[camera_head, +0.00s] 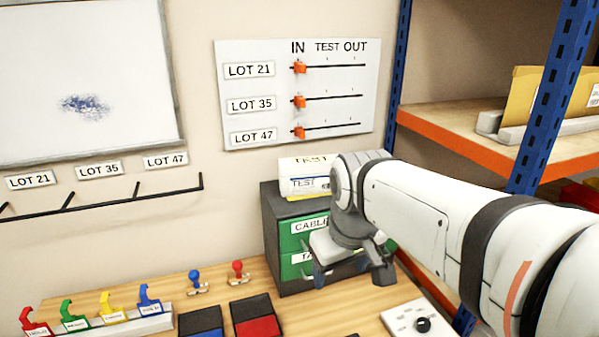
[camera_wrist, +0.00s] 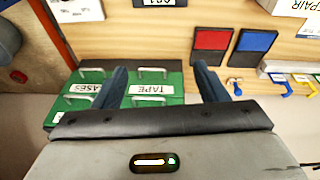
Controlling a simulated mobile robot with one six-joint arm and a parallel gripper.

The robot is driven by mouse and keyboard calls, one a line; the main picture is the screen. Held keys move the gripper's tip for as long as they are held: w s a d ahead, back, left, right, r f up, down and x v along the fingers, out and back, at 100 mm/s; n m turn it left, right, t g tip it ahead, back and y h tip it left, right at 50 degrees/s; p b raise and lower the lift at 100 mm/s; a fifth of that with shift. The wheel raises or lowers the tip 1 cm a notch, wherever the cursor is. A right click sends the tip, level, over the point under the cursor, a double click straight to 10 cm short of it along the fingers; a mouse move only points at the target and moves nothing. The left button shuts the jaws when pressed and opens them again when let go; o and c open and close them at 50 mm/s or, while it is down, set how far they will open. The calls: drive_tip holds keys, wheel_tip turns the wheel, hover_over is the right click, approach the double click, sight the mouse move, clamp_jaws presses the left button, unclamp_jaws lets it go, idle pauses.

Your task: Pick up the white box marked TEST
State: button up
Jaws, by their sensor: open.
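The white box marked TEST (camera_head: 305,185) sits on top of a dark cabinet (camera_head: 270,225) with green drawers in the head view. My arm and wrist cover its right side. The box does not show in the wrist view. My gripper (camera_head: 351,276) is below and to the right of the box, in front of the drawers, and apart from the box. In the wrist view my gripper (camera_wrist: 163,82) has its two fingers wide apart with nothing between them. The green drawers (camera_wrist: 155,98) lie beyond the fingers there.
Red and blue trays (camera_head: 258,326) lie on the wooden table, with coloured hooks (camera_head: 113,313) at the left. A white panel with a black knob (camera_head: 408,318) is at the right. A blue-and-orange shelf rack (camera_head: 450,148) stands at the right. A slider board (camera_head: 290,90) hangs on the wall.

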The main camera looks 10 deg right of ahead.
sight(310, 160)
drive_tip(key=shift+o, duration=0.3)
drive_tip(key=w+r+n, duration=0.3)
drive_tip(key=w, duration=0.4)
drive_tip(key=w+r+n+g, duration=0.1)
drive_tip(key=w+r+n, duration=0.2)
drive_tip(key=w, duration=0.5)
drive_tip(key=shift+w+r+n, duration=0.15)
drive_tip(key=shift+r+n, duration=0.15)
drive_tip(key=shift+r, duration=0.5)
drive_tip(key=w+n, duration=0.2)
drive_tip(key=w, duration=0.3)
drive_tip(key=w+n+g, duration=0.1)
drive_tip(key=w+n, duration=0.2)
drive_tip(key=w, duration=0.2)
drive_tip(key=w+r+n, duration=0.1)
drive_tip(key=w+n, duration=0.2)
drive_tip(key=w, duration=0.2)
drive_tip(key=shift+g, duration=0.4)
drive_tip(key=shift+w+f+n+p, duration=0.25)
drive_tip(key=shift+w+n+p, duration=0.05)
drive_tip(key=shift+w+n, duration=0.1)
wheel_tip(310, 160, down, 2)
drive_tip(key=shift+s+f, duration=0.1)
drive_tip(key=shift+f, duration=0.05)
drive_tip(key=shift+d+f, duration=0.2)
drive_tip(key=shift+f, duration=2.45)
drive_tip(key=c, duration=1.3)
drive_tip(key=shift+o, duration=0.2)
drive_tip(key=shift+r, duration=0.1)
